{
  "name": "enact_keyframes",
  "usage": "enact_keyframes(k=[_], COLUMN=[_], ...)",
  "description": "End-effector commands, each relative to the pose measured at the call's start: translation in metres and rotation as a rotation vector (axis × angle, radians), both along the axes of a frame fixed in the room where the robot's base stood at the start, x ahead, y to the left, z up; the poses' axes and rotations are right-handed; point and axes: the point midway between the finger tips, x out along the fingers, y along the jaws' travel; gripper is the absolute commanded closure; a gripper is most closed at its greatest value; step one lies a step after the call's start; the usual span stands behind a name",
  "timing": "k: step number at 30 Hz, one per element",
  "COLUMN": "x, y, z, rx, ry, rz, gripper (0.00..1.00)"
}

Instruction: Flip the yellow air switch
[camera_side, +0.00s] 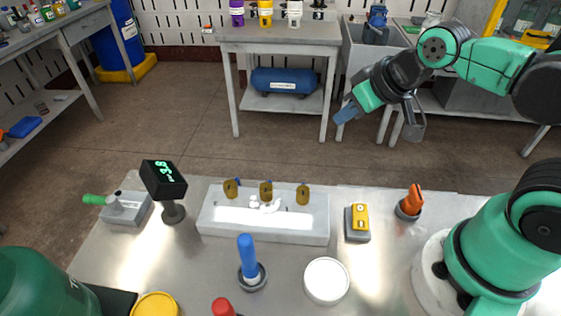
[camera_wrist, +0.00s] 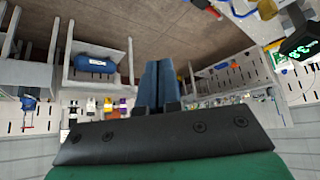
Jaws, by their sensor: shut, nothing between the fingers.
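The yellow air switch (camera_side: 359,218) appears to be the small yellow block on a grey base, on the metal table right of the white box. It has a small round feature on its face. My gripper (camera_side: 345,114) is raised in the air, well above and behind the switch and touching nothing. Its blue fingers are shut together and empty, as the wrist view (camera_wrist: 158,70) also shows. I cannot make out the switch in the wrist view.
A white box (camera_side: 264,228) with brass fittings stands left of the switch. An orange-handled tool (camera_side: 414,198) in a dark holder is to its right. A white round lid (camera_side: 327,281), a blue-handled tool (camera_side: 247,258) and a digital display (camera_side: 163,178) are also on the table (camera_side: 385,258).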

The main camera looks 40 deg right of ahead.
Motion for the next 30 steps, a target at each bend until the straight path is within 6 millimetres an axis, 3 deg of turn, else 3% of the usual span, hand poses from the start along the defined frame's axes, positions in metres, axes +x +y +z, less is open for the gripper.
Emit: enact_keyframes(k=[4, 8, 19, 24, 30], x=[-0.001, -0.006, -0.035, -0.049, -0.063], y=[0.001, 0.003, 0.012, 0.016, 0.02], z=[0.0, 0.0, 0.009, 0.018, 0.029], rx=[-0.035, -0.134, -0.443, -0.5, -0.508], ry=[0.023, 0.09, 0.313, 0.332, 0.276], rz=[0.057, 0.235, 1.162, 1.631, 2.072], gripper=[1.0, 1.0, 1.0, 1.0, 1.0])
